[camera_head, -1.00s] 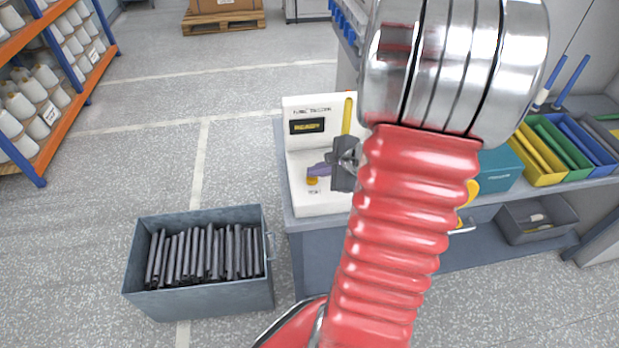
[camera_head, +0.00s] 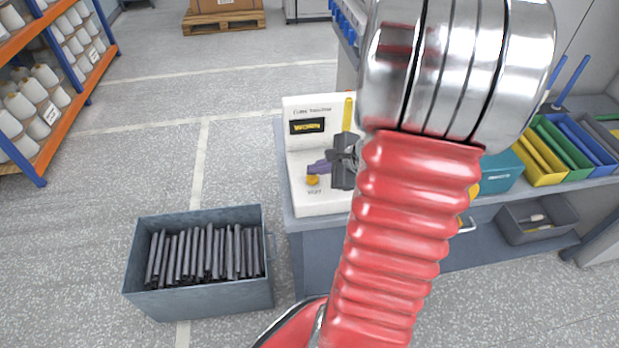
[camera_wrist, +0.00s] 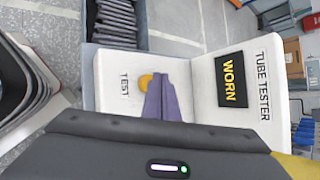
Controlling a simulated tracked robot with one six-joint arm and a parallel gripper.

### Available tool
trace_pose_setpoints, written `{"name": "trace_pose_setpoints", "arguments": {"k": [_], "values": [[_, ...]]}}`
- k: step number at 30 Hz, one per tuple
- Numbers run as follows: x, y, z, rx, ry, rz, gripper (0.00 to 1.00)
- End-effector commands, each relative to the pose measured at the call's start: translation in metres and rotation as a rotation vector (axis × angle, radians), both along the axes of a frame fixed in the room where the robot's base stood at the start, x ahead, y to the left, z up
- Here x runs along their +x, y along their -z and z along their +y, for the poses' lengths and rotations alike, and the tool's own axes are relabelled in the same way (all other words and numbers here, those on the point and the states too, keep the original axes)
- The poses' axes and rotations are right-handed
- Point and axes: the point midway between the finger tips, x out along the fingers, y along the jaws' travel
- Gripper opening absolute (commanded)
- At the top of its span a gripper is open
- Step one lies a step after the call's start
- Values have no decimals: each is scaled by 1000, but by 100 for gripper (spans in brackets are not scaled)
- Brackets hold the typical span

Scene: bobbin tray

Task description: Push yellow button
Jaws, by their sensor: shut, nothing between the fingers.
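The yellow button (camera_head: 312,181) is on the white base of the tube tester (camera_head: 300,195), beside the word TEST. It also shows in the wrist view (camera_wrist: 146,82), partly covered by my purple fingertips. My gripper (camera_head: 316,169) is shut and empty, its fingertips just above and behind the button in the head view. In the wrist view the fingertips (camera_wrist: 163,98) overlap the button's edge; I cannot tell whether they touch it. The tester's dark display (camera_wrist: 230,80) reads WORN in yellow letters.
The tester stands on the left end of a grey workbench. A grey bin (camera_head: 200,290) of dark tubes is on the floor at left. A teal box (camera_head: 500,170) and coloured bins (camera_head: 575,145) stand on the bench at right. Open floor lies beyond the bin.

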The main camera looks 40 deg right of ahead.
Motion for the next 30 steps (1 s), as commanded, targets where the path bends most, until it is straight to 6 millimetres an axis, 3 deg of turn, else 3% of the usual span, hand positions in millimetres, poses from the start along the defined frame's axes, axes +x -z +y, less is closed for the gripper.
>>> {"name": "trace_pose_setpoints", "arguments": {"k": [17, 30], "values": [[0, -9, 0, -1, 0, -1, 0], [0, -39, 0, -2, 0, -2, 0]]}}
